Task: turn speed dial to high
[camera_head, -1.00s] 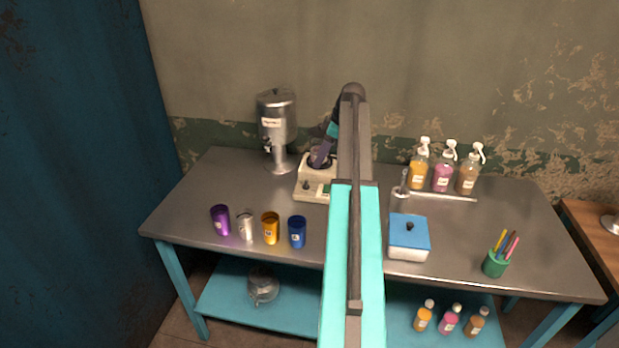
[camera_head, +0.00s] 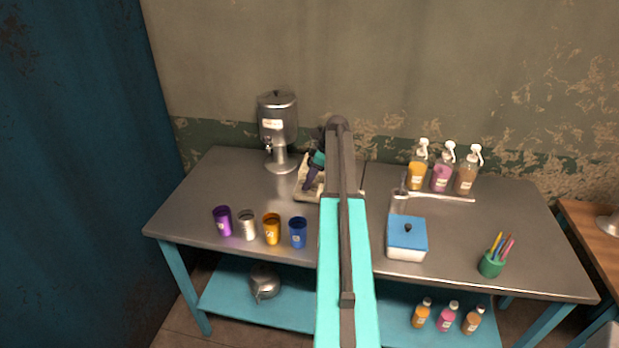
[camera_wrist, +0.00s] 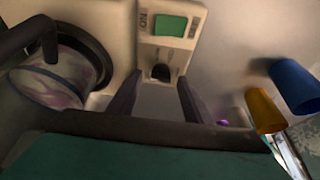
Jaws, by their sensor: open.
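The beige machine (camera_head: 303,190) stands near the back of the metal table, mostly hidden behind my arm in the head view. In the wrist view its control panel (camera_wrist: 172,22) shows a green screen and, beside it, a small dark dial (camera_wrist: 161,72). The dial's setting cannot be read. My gripper (camera_wrist: 156,84) is open, with one dark finger to each side of the dial's line. The fingers look empty, and whether either touches the dial cannot be told. In the head view my gripper (camera_head: 310,180) is over the machine's left part.
A clear, purple-stained container (camera_wrist: 50,85) sits in the machine's dark ring, close to my gripper. Blue (camera_head: 298,232), orange (camera_head: 272,228), silver (camera_head: 247,225) and purple (camera_head: 223,221) cups stand in front. A metal dispenser (camera_head: 277,125) is behind left, a blue-lidded box (camera_head: 407,235) to the right.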

